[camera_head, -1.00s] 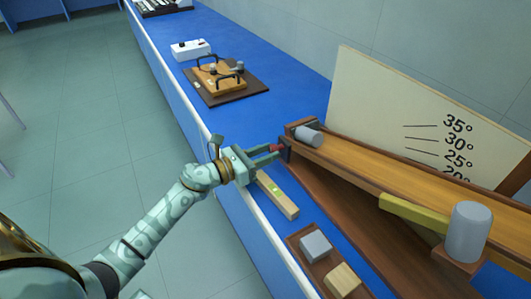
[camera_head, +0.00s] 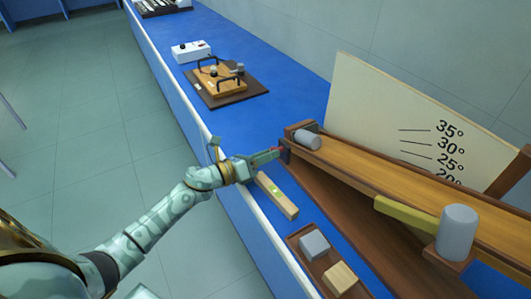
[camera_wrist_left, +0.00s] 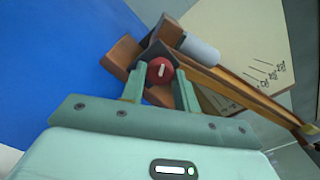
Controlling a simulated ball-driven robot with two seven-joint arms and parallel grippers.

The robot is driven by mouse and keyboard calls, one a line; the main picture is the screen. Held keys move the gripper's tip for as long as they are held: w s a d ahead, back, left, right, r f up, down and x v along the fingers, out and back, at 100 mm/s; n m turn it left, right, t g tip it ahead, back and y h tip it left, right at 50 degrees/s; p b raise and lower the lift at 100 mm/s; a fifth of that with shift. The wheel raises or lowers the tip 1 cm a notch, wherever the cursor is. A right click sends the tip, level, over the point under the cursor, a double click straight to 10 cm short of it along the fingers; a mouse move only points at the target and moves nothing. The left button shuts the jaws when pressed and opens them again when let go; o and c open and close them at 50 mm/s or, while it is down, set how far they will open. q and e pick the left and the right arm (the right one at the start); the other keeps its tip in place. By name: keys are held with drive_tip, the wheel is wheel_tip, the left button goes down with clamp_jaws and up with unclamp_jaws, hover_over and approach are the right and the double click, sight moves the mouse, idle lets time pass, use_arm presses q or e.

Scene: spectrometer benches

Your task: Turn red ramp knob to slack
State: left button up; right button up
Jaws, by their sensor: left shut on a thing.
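The red ramp knob (camera_wrist_left: 160,71) is a round red knob with a pale mark on its face, at the upper end of the wooden ramp (camera_head: 400,178). In the left wrist view it sits between my two fingers. My left gripper (camera_head: 279,152) is shut on the knob; it also shows in the left wrist view (camera_wrist_left: 159,78). In the head view the fingers hide most of the knob. The pale mark on it looks slightly tilted. My right gripper is not in view.
A grey cylinder (camera_head: 307,140) lies at the ramp's upper end, and a larger one (camera_head: 457,232) stands beside the ramp. The angle board (camera_head: 385,115) is behind.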

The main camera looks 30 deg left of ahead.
use_arm(q)
drive_tip(key=n+p, duration=0.1)
drive_tip(key=n, duration=0.2)
drive_tip(key=shift+r+n, duration=0.1)
drive_tip(key=shift+n, duration=0.3)
drive_tip(key=n+p, duration=0.2)
drive_tip(key=n, duration=0.2)
drive_tip(key=shift+n, duration=0.3)
drive_tip(key=n+p, duration=0.2)
drive_tip(key=n, duration=0.3)
drive_tip(key=shift+a+p, duration=0.1)
drive_tip(key=shift+p, duration=0.2)
drive_tip(key=shift+n+p, duration=0.45)
drive_tip(key=shift+n, duration=1.05)
drive_tip(key=o, duration=1)
drive_tip(key=shift+f, duration=0.2)
